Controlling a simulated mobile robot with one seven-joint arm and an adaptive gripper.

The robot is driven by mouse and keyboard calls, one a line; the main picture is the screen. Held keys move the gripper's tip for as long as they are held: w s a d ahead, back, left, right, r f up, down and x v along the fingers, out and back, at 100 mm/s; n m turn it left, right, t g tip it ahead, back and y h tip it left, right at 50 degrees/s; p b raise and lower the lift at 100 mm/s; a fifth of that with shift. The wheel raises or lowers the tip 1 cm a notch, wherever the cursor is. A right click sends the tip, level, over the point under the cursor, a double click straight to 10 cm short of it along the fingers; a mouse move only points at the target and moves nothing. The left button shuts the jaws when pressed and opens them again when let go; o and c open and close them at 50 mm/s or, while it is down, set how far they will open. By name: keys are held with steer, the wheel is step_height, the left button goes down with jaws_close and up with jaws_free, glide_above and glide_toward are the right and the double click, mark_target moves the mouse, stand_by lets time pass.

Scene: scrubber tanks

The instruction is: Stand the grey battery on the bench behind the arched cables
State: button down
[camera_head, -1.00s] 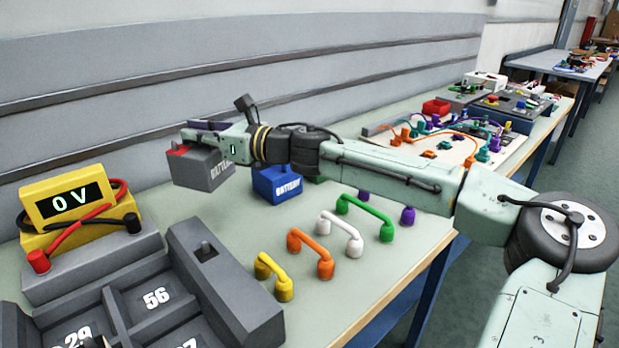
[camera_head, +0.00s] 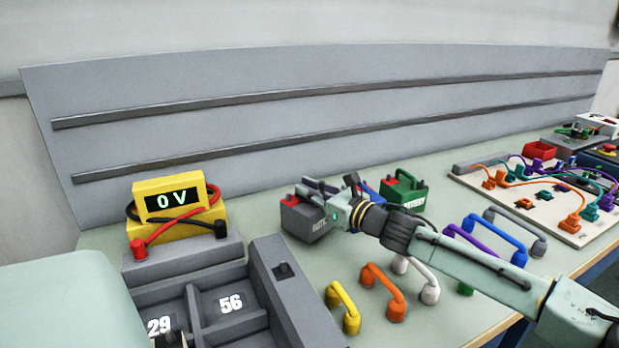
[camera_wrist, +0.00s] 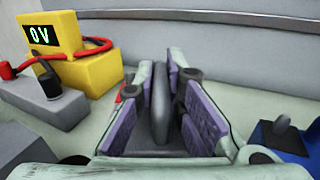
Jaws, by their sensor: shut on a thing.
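The grey battery (camera_head: 301,224) is upright at the back of the bench, behind the row of arched cables. It stands between the meter and the other batteries. My gripper (camera_head: 318,189) reaches it from the right and is shut on its handle. In the wrist view the purple-padded fingers (camera_wrist: 162,112) lie on both sides of the grey handle (camera_wrist: 160,98). I cannot tell whether its base touches the bench. The arched cables include a yellow one (camera_head: 342,305), an orange one (camera_head: 384,290) and a white one (camera_head: 428,280); my arm partly covers some.
A green battery (camera_head: 404,190) stands right of the grey one. A blue battery (camera_wrist: 282,140), mostly hidden in the head view, is between them. The yellow meter (camera_head: 175,210) and grey compartment tray (camera_head: 290,300) are left. A wired board (camera_head: 540,200) is right; the ribbed wall is behind.

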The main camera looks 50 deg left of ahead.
steer(key=shift+f, duration=0.8)
steer(key=shift+f, duration=0.15)
steer(key=c, duration=2.1)
jaws_free()
steer(key=shift+f, duration=0.2)
steer(key=o, duration=0.4)
steer(key=shift+r, duration=0.1)
steer(key=shift+r, duration=0.25)
steer(key=d+b, duration=0.1)
steer(key=d, duration=0.3)
steer(key=d+b, duration=0.1)
steer(key=d, duration=0.3)
steer(key=w+d+b, duration=0.1)
steer(key=d, duration=0.3)
steer(key=shift+w+f, duration=0.1)
steer(key=shift+f, duration=0.05)
